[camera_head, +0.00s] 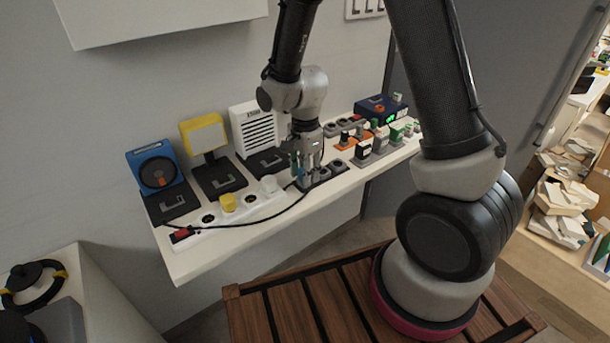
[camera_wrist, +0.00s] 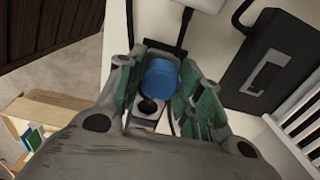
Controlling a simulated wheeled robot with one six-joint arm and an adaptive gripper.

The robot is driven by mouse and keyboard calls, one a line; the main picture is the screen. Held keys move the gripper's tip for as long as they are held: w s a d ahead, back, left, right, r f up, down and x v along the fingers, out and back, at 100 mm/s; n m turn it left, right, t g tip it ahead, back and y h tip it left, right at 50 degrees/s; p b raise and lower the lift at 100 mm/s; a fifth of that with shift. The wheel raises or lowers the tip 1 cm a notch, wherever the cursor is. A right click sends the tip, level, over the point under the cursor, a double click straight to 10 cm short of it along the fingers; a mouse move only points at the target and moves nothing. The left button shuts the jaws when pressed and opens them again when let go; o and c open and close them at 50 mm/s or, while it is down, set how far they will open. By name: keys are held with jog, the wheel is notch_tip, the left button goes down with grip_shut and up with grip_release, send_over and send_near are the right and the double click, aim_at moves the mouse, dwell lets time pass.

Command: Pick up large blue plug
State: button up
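The large blue plug (camera_wrist: 161,77) is a round blue cylinder standing upright at a grey socket block, seen from above in the wrist view. My gripper (camera_wrist: 159,72) is around it, with a green-padded finger on each side. A gap shows between the plug and the left finger; the right finger is very close to it. My gripper (camera_head: 309,172) points down at the shelf in the head view, where its fingers mostly hide the plug. An empty round hole of the grey block (camera_wrist: 147,107) shows beside the plug.
A white power strip (camera_head: 255,207) with a yellow plug (camera_head: 228,203) and a white plug (camera_head: 269,184) lies to the left. A black cable crosses close to my fingers. A white heater-like unit (camera_head: 258,127) stands behind; several small plugs crowd the shelf's right.

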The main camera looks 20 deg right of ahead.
jog(key=c, duration=0.6)
jog(key=shift+o, duration=0.2)
jog(key=shift+r, duration=0.15)
notch_tip(320, 180, up, 10)
jog(key=shift+f, duration=0.1)
jog(key=shift+a+f, duration=0.1)
